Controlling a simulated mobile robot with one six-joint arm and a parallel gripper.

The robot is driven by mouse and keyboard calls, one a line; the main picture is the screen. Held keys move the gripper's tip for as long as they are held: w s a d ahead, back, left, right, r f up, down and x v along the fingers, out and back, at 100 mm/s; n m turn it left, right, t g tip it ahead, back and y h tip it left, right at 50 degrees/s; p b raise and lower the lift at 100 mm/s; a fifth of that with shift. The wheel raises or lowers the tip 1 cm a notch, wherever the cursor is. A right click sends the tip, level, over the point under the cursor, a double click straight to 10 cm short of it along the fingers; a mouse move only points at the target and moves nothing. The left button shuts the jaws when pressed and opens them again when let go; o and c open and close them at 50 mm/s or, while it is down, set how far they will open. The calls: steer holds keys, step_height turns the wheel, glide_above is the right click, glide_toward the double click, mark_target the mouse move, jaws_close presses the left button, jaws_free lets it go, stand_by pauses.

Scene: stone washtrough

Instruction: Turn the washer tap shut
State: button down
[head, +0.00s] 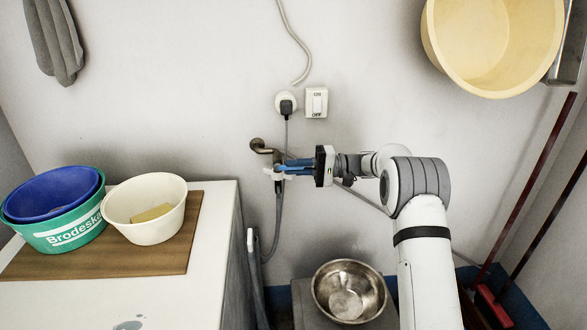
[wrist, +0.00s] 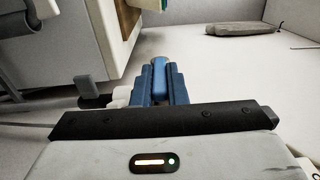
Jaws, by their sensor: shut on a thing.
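In the wrist view, the fingers (wrist: 159,80) are shut on a blue tap handle (wrist: 158,66), which shows between and just beyond the tips. In the head view the fingers hide most of the handle, so its exact angle is hard to tell. A grey hose (head: 278,215) hangs down below the tap.
A plug (head: 286,106) and an ON/OFF switch (head: 316,102) sit above the tap. A white cabinet (head: 212,270) bears a wooden board (head: 185,255) with a white bowl (head: 117,219) and stacked basins (head: 62,238). A steel bowl (head: 349,292) stands below my arm.

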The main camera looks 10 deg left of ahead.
steer(key=c, duration=1.4)
jaws_free()
steer(key=shift+c, duration=0.2)
steer(key=shift+d, duration=0.1)
steer(key=v, duration=0.7)
steer(key=shift+d, duration=0.35)
